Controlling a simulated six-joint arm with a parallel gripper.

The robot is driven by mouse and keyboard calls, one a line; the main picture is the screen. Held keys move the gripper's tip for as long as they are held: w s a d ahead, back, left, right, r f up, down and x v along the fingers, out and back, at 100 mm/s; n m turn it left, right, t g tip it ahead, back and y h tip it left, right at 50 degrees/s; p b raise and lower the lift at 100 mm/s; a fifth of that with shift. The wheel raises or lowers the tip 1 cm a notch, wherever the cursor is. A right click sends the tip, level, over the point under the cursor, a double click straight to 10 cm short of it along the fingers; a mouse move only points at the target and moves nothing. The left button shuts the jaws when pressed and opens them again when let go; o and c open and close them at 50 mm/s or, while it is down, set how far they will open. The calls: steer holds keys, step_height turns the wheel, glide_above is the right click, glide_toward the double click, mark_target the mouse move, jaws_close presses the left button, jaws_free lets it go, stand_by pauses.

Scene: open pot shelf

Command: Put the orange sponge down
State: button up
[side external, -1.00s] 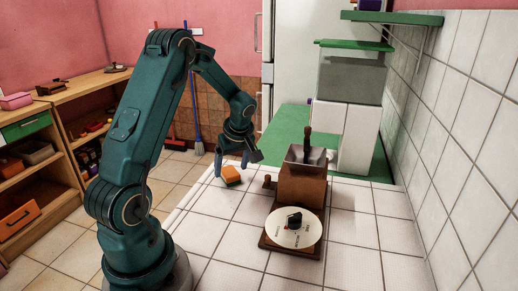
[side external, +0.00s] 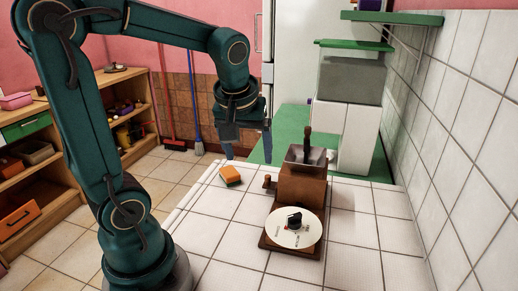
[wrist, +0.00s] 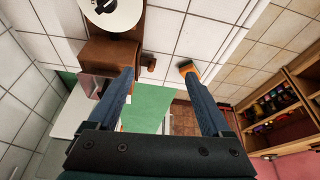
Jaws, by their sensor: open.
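The orange sponge (side external: 231,175) lies on the white tiled counter (side external: 228,203), near its left edge and left of the brown wooden box. Its dark side shows in the wrist view, where the sponge (wrist: 187,67) is partly hidden behind the tip of the right finger. My gripper (side external: 248,148) is open and empty, with its fingers apart and pointing down. In the side view it appears above and to the right of the sponge, apart from it. In the wrist view nothing is held between the fingertips (wrist: 159,74).
The wooden box (side external: 302,185) with a metal top and upright handle stands on the counter. A round white dial (side external: 293,229) is in front of it. A white block (side external: 359,135) and a wall shelf (side external: 395,18) are at the back right. The front counter tiles are clear.

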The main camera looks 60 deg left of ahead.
steer(key=s+d+m+t+h, duration=0.2)
steer(key=s+d+m+h, duration=0.1)
steer(key=s+d+m, duration=0.4)
steer(key=d+m, duration=0.3)
steer(key=shift+s+d+t, duration=0.2)
steer(key=shift+d+t, duration=0.15)
steer(key=shift+t, duration=0.05)
steer(key=shift+o, duration=1.4)
